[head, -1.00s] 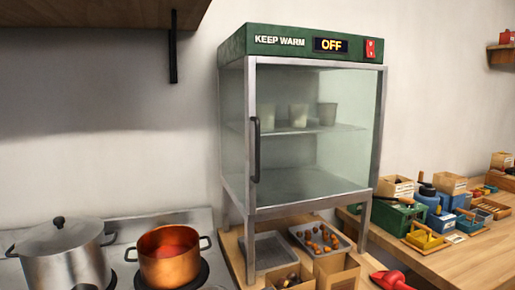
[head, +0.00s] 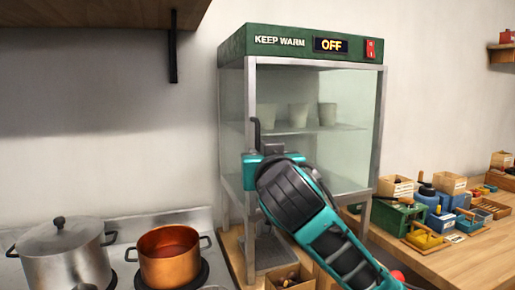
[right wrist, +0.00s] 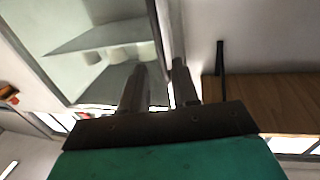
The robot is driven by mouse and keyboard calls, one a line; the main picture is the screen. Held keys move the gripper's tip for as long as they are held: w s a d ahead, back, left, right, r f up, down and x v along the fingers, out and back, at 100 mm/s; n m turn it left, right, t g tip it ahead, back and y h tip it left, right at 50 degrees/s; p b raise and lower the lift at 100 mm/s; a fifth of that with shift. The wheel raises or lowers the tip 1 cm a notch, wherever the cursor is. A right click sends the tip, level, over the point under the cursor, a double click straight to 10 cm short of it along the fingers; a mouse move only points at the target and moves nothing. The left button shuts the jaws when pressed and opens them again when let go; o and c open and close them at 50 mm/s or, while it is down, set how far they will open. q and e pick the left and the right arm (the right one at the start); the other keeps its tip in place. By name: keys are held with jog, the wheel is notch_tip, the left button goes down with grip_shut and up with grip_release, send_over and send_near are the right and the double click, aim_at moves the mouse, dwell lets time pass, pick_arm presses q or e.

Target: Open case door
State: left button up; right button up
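The warming case (head: 232,46) has a green top marked KEEP WARM and an OFF display. Its framed glass door (head: 352,158) looks closed. A dark vertical handle (head: 256,134) is on the door's left side; only its top shows, the rest being hidden by my right gripper. My right gripper (head: 260,153) is at the handle's height, in front of it. In the right wrist view, the two fingers of my right gripper (right wrist: 159,82) are apart, pointing toward the case's edge; I cannot tell whether the handle lies between them. My left gripper is out of view.
Pale cups (head: 298,115) stand on the shelf inside the case. A steel pot (head: 62,258) and a copper pot (head: 168,262) are on the stove at left. Small boxes and tools crowd the wooden counter (head: 470,262) at right. My right arm covers much beneath the case.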

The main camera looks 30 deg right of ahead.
aim_at(258, 149)
jog(key=p+x, duration=0.1)
jog(key=x, duration=0.6)
jog(key=shift+w+d, duration=0.15)
jog(key=shift+w, duration=0.15)
grip_shut()
